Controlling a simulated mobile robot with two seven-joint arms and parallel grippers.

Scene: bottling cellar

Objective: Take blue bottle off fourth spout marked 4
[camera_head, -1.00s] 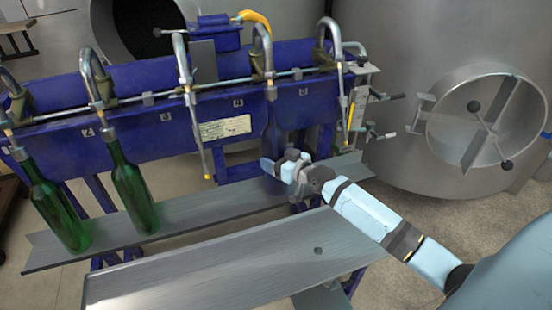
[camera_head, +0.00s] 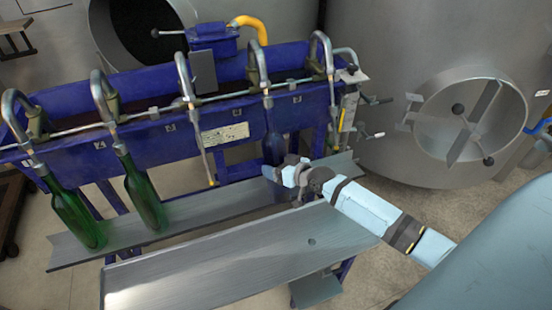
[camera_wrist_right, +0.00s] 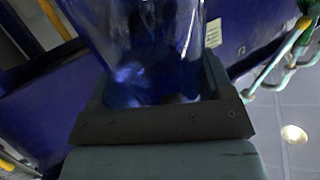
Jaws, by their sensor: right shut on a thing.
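The blue bottle (camera_head: 274,146) stands upright under the fourth spout (camera_head: 267,72) from the left, against the dark blue filler frame, so its outline is hard to make out. The spout's tube comes down at its neck; I cannot tell how far it reaches inside. My right gripper (camera_head: 286,173) is shut on the blue bottle near its lower part. In the right wrist view the blue bottle (camera_wrist_right: 145,45) fills the space between the jaws. My left gripper is out of view.
Two green bottles (camera_head: 75,217) (camera_head: 145,200) hang at the first two spouts, over the grey bottle shelf (camera_head: 195,215). The third and fifth spouts are bare. A metal bench (camera_head: 235,255) lies in front. A steel tank (camera_head: 400,80) stands at the right.

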